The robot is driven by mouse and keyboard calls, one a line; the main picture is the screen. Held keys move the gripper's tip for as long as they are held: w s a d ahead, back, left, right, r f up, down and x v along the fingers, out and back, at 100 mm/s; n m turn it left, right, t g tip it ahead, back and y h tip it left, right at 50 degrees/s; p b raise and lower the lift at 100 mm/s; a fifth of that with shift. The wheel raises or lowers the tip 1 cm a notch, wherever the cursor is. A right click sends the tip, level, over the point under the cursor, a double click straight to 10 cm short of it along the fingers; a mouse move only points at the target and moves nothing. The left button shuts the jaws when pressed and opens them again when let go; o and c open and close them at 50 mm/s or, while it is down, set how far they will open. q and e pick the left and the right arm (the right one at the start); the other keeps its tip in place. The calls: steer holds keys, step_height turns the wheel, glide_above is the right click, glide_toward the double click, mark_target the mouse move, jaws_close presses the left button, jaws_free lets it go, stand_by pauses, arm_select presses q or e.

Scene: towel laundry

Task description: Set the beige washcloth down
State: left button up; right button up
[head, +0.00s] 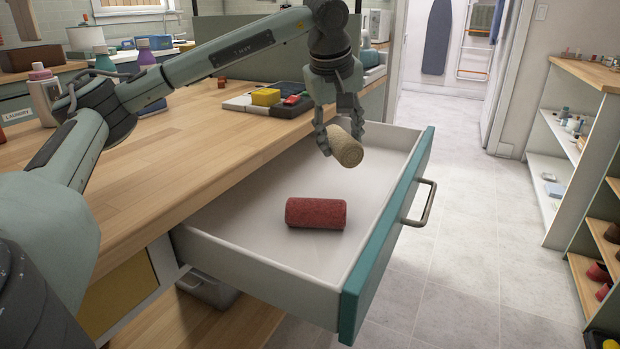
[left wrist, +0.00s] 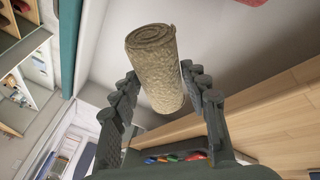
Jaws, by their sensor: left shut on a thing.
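The beige washcloth (head: 345,147) is rolled up and held between the fingers of my left gripper (head: 338,138). It hangs tilted above the open drawer (head: 262,254), over its far part. In the left wrist view the beige roll (left wrist: 155,70) sits between the two fingers of my left gripper (left wrist: 165,95), its spiral end showing. A rolled red washcloth (head: 316,213) lies on the drawer floor, nearer than the beige roll and apart from it. My right gripper is not in view.
The drawer has a teal front (head: 388,240) with a metal handle (head: 420,203). The wooden counter (head: 190,150) runs along its left, with a tray of coloured items (head: 268,101) and bottles. The drawer floor around the red roll is bare. Shelves (head: 560,150) stand at the right.

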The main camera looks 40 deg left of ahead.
mark_target(335, 152)
arm_select(q)
step_height(335, 152, down, 9)
steer(key=shift+r, duration=0.1)
stand_by(0.3)
steer(key=shift+f, duration=0.2)
steer(key=o, duration=1.1)
steer(key=shift+r, duration=0.1)
steer(key=shift+r, duration=0.2)
steer(key=v, duration=1.1)
steer(key=shift+s+d+r, duration=0.15)
steer(key=shift+s+r, duration=0.1)
steer(key=shift+r, duration=0.1)
